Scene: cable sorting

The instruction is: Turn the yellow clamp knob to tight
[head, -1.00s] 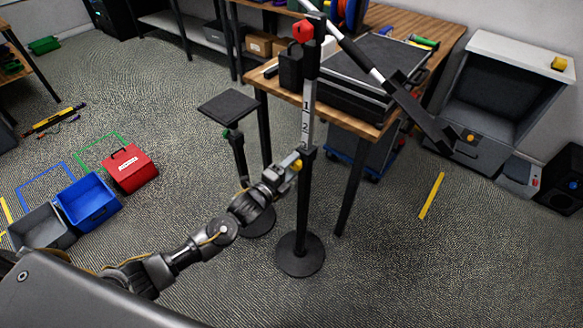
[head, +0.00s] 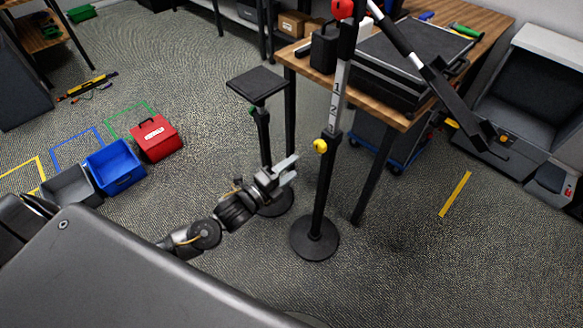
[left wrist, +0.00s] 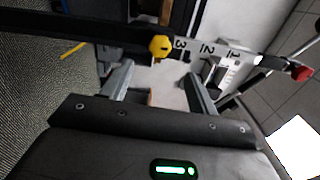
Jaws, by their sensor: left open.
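The yellow clamp knob (head: 320,146) sits on the left side of the black upright stand (head: 318,205), just below the numbered scale (head: 337,95). In the left wrist view the knob (left wrist: 161,46) shows beyond the fingertips, between their lines, beside the printed 3. My left gripper (head: 288,168) is open and empty, a short gap to the left of and below the knob in the head view. It touches nothing that I can see. The left wrist view shows its two fingers (left wrist: 155,75) spread apart. My right gripper is not in view.
A red knob (head: 343,9) and a tilted boom (head: 415,60) top the stand. A wooden bench (head: 480,30) stands behind it. A small black platform stand (head: 257,84) is close behind my left gripper. Bins (head: 115,167) lie on the floor at left.

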